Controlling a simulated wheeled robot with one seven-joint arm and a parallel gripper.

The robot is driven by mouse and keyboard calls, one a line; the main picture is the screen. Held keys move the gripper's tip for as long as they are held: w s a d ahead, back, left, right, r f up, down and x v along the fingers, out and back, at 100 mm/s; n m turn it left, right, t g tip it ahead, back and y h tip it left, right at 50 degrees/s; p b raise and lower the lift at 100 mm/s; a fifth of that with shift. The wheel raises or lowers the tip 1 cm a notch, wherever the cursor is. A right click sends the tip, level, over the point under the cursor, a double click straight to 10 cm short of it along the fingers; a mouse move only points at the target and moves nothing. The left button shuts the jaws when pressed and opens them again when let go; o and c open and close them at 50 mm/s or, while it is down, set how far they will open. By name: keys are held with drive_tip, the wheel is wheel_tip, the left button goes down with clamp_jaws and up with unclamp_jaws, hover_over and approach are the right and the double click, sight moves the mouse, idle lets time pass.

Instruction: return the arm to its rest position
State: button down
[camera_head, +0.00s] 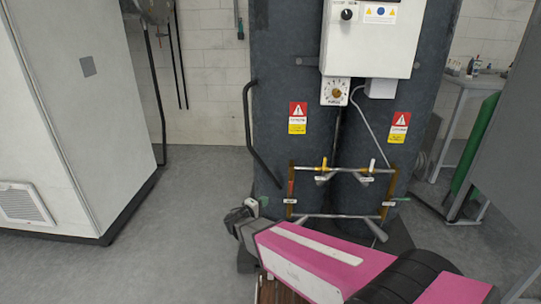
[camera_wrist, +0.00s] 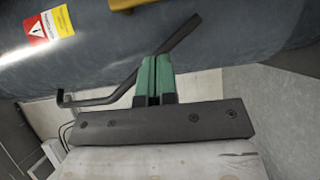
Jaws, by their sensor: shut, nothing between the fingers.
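My gripper (camera_wrist: 157,62) shows in the wrist view with its green fingers together and nothing between them. Behind the fingers are a dark column and a black bent handle (camera_wrist: 102,100); I cannot tell whether the fingers touch the handle. In the head view my pink and white arm reaches from the lower right toward the columns. Its end, with my gripper (camera_head: 251,206), is low in front of the left dark column (camera_head: 275,150), near the lower end of the black handle (camera_head: 247,125). The fingers are small there and partly hidden.
A pipe frame with yellow (camera_head: 324,164) and white valve levers stands just right of my gripper. A white control box (camera_head: 368,35) and a dial (camera_head: 335,91) are above. A white cabinet (camera_head: 75,110) stands at left, with clear grey floor (camera_head: 185,220) between. A bench is at far right.

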drive_tip(key=s+d+m+g+y, duration=0.5)
drive_tip(key=d+g, duration=0.2)
drive_tip(key=d, duration=0.5)
drive_tip(key=s+d+m+g+y, duration=0.5)
drive_tip(key=d+g, duration=0.2)
drive_tip(key=d, duration=0.5)
drive_tip(key=shift+s+f, duration=0.15)
drive_tip(key=shift+s, duration=0.1)
